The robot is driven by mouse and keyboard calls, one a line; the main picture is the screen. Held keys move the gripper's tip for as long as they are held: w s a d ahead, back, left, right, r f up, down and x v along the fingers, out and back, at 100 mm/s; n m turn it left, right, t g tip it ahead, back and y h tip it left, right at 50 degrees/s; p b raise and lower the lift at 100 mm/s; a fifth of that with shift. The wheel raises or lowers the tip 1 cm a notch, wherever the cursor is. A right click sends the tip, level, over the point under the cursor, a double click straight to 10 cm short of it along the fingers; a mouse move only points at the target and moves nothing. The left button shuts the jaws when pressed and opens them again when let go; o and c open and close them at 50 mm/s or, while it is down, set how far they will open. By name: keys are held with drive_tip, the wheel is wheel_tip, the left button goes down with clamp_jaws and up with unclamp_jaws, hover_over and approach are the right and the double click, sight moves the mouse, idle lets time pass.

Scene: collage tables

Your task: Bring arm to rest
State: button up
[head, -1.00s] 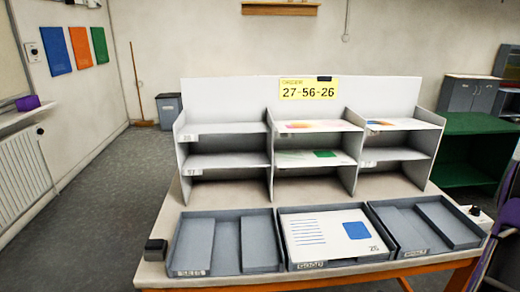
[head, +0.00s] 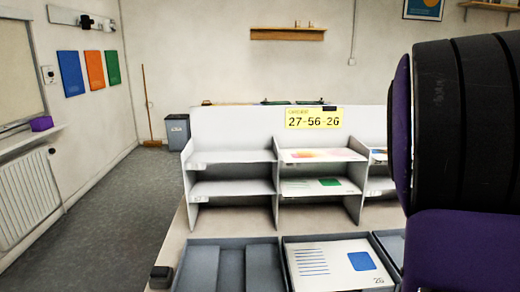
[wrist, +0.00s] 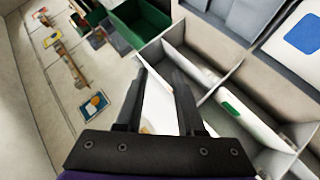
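My gripper (wrist: 160,95) shows in the wrist view with its two dark fingers apart and no object held between them. White sheets on the shelf unit show behind and beyond the fingers. In the head view my black and purple arm fills the right side, raised close to the camera. My gripper itself does not show in that view. The arm hides the right part of the shelf unit (head: 230,122) and of the trays.
The shelf unit stands on a table, with a yellow sign (head: 314,118) reading 27-56-26. A sheet with a blue square (head: 335,263) lies in the middle front tray, beside an empty left tray (head: 192,262).

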drive_tip(key=s+r+m+g+h, duration=0.15)
drive_tip(key=s+r, duration=0.25)
drive_tip(key=r, duration=0.4)
drive_tip(key=shift+s+d+f+g+p, duration=0.7)
drive_tip(key=shift+s+d+f+g, duration=0.5)
drive_tip(key=shift+s, duration=0.65)
drive_tip(key=s+a+f+y, duration=0.3)
drive_tip(key=a+f+y, duration=0.3)
drive_tip(key=a, duration=0.4)
drive_tip(key=s+a+y, duration=0.1)
drive_tip(key=s+a, duration=0.3)
drive_tip(key=a, duration=0.4)
drive_tip(key=s+a+f+y, duration=0.1)
drive_tip(key=s+a+y, duration=0.1)
drive_tip(key=s+a, duration=0.3)
drive_tip(key=s+a+f+t+y, duration=0.1)
drive_tip(key=s+a, duration=0.4)
drive_tip(key=a, duration=0.7)
drive_tip(key=shift+f, duration=0.25)
